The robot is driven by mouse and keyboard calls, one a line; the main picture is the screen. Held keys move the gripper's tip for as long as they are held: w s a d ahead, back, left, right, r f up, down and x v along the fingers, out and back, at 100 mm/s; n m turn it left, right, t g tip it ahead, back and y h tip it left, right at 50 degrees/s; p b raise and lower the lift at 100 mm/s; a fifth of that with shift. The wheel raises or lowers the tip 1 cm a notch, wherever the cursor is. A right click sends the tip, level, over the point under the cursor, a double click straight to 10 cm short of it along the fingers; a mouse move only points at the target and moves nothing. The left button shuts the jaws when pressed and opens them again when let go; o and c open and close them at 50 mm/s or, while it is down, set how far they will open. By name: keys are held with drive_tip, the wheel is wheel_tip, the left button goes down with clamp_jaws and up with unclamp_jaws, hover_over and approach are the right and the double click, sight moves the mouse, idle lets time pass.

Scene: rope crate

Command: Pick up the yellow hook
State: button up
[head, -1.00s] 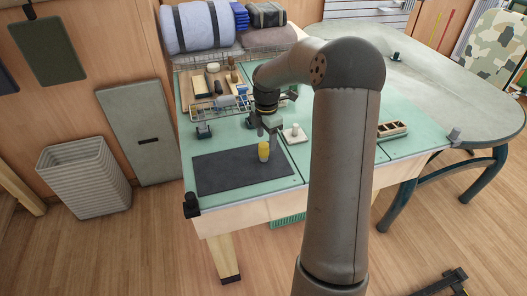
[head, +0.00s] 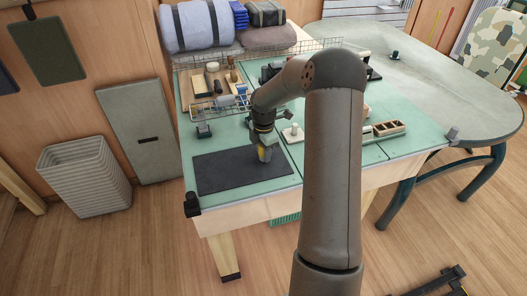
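The yellow hook (head: 264,154) is a small yellow piece at the right part of the dark mat (head: 228,176) on the green-topped table. My gripper (head: 264,158) points down over it, with its fingers at the hook's sides. The fingers and wrist hide most of the hook; only a little yellow shows between them. At this size I cannot tell whether the fingers press on it or stand apart from it. The hook appears to be still at the mat.
A white knob-like piece on a small plate (head: 292,133) stands just right of my gripper. A wire basket (head: 218,109) and wooden trays are behind. A compartmented wooden box (head: 389,128) lies to the right. The mat's left part is clear.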

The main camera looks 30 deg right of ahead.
clamp_jaws()
drive_tip(key=shift+r, duration=0.1)
